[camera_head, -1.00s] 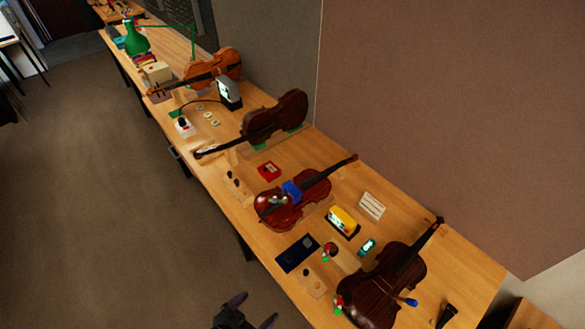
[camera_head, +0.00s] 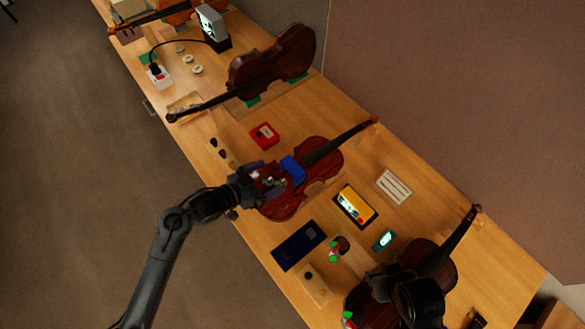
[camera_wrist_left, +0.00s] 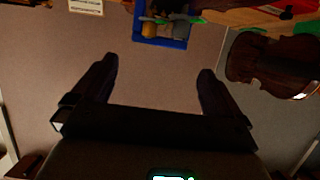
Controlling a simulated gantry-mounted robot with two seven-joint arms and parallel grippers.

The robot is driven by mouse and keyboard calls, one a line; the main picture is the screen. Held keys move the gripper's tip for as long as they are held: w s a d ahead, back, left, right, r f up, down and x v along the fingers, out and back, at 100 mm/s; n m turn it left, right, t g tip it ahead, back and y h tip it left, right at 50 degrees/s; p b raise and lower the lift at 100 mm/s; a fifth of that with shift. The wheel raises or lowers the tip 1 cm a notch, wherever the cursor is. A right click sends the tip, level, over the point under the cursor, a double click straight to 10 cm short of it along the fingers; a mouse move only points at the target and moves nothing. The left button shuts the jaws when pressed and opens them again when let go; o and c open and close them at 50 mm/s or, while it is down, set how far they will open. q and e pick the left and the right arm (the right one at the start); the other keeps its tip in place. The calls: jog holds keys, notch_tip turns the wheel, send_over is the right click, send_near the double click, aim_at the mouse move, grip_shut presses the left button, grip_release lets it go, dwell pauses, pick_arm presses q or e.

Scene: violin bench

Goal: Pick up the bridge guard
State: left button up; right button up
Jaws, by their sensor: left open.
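The bridge guard appears to be the blue piece (camera_head: 292,170) across the middle of the red-brown violin (camera_head: 318,180) in the head view. My left gripper (camera_head: 270,186) is over that violin's lower body, just to the left of the blue piece. In the left wrist view the left gripper's fingers (camera_wrist_left: 158,66) are wide apart with nothing between them. A blue-edged thing (camera_wrist_left: 163,42) lies beyond the fingertips there; I cannot tell whether it is the guard. My right arm's dark end (camera_head: 385,285) is over the lower-right violin; its jaws are not clear.
A dark blue mat (camera_head: 299,245), a yellow device (camera_head: 355,206), a white card (camera_head: 394,187) and a red box (camera_head: 265,135) lie around the middle violin. Another violin (camera_head: 272,62) stands farther back. The wall (camera_head: 460,100) borders the bench's right side.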

aim_at(290, 167)
pick_arm(q)
jog(key=shift+x, duration=4.3)
jog(key=shift+s, duration=0.1)
jog(key=shift+c, duration=0.3)
jog(key=c, duration=0.6)
